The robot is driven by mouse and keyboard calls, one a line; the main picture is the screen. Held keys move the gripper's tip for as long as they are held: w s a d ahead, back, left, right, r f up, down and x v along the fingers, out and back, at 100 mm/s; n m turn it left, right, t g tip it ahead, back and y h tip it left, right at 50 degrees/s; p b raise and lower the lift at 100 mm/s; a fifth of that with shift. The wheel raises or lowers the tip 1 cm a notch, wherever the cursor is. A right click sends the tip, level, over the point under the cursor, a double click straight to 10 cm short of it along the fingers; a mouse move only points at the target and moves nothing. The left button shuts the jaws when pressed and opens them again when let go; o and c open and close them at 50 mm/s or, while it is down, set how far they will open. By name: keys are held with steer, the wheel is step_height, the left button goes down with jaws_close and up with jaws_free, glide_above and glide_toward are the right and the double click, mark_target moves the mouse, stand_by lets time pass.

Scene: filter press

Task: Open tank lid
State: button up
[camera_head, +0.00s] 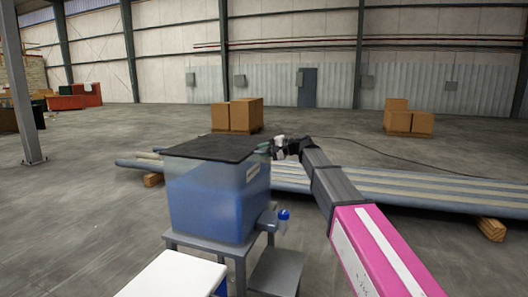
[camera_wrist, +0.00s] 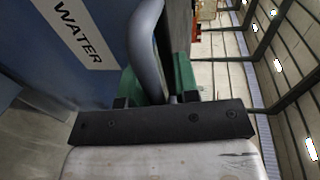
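The tank (camera_head: 212,200) is a translucent box with blue content, standing on a grey stand. Its dark flat lid (camera_head: 212,147) lies level on top and looks shut. In the wrist view the tank's blue wall (camera_wrist: 75,72) carries a WATER label (camera_wrist: 77,32). A grey-blue curved handle (camera_wrist: 146,50) runs down between the green fingers of my gripper (camera_wrist: 158,82). The fingers are apart, with a gap visible beside the handle. In the head view my gripper (camera_head: 277,148) is at the lid's right edge; its fingertips are too small to make out there.
A tap with a blue bottle-like part (camera_head: 283,216) sticks out low on the tank's right, above a low grey step (camera_head: 277,271). A white-topped table (camera_head: 175,275) stands in front. Long pipes (camera_head: 400,188) lie behind on wooden blocks. Cardboard boxes (camera_head: 237,115) stand farther back. Floor at left is clear.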

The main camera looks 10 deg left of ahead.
steer(key=shift+f, duration=0.15)
jaws_close()
